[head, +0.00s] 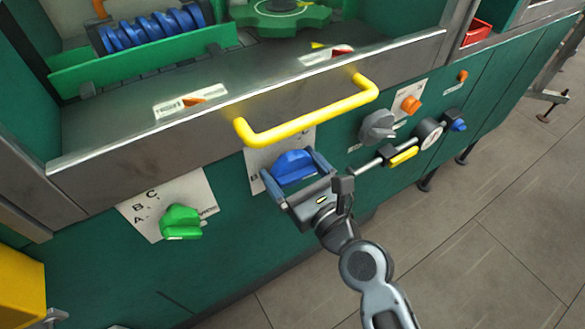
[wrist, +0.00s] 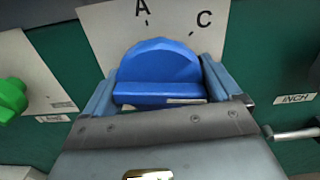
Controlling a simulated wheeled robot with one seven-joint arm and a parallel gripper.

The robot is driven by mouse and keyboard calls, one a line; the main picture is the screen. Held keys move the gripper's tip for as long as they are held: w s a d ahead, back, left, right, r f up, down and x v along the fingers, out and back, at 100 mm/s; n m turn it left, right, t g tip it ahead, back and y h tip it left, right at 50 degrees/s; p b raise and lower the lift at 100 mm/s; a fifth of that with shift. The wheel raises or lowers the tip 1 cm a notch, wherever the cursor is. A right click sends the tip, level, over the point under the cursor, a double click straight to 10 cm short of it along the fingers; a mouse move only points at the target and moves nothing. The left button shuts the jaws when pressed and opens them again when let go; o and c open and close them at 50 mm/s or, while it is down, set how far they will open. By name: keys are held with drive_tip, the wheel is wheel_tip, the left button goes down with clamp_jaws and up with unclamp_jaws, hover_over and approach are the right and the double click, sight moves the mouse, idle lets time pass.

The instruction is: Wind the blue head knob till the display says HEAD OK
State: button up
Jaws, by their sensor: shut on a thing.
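The blue head knob (head: 293,163) sits on a pale plate on the green machine front, below the yellow bar handle. My gripper (head: 292,166) has one finger on each side of the knob and is shut on it. In the wrist view the knob (wrist: 158,68) fills the space between the fingers of my gripper (wrist: 157,76). The letters A and C show on the plate above it. The knob's lower part is hidden by my gripper. I cannot make out a display reading HEAD OK in either view.
The yellow bar handle (head: 305,117) juts out just above my gripper. A green knob (head: 182,222) is at the left. Open floor (head: 480,235) lies at lower right.

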drive_tip(key=n+b, duration=0.1)
drive_tip(key=n, duration=0.4)
drive_tip(key=shift+f, duration=0.1)
drive_tip(key=n+b, duration=0.1)
drive_tip(key=n, duration=0.3)
drive_tip(key=shift+n, duration=0.4)
drive_tip(key=n+b, duration=0.2)
drive_tip(key=n, duration=0.2)
drive_tip(key=shift+d, duration=0.1)
drive_tip(key=n+b, duration=0.2)
drive_tip(key=n, duration=0.3)
drive_tip(key=shift+f+b, duration=0.1)
drive_tip(key=shift+b, duration=0.3)
drive_tip(key=n+b, duration=0.2)
drive_tip(key=n, duration=0.2)
drive_tip(key=shift+n+b, duration=0.3)
drive_tip(key=n+b, duration=0.3)
drive_tip(key=n, duration=0.1)
drive_tip(key=n+b, duration=0.3)
drive_tip(key=n, duration=0.2)
drive_tip(key=n+b, duration=0.1)
drive_tip(key=n, duration=0.2)
drive_tip(key=n+b, duration=0.1)
drive_tip(key=n, duration=0.1)
drive_tip(key=shift+r+b, duration=0.25)
drive_tip(key=shift+b, duration=0.05)
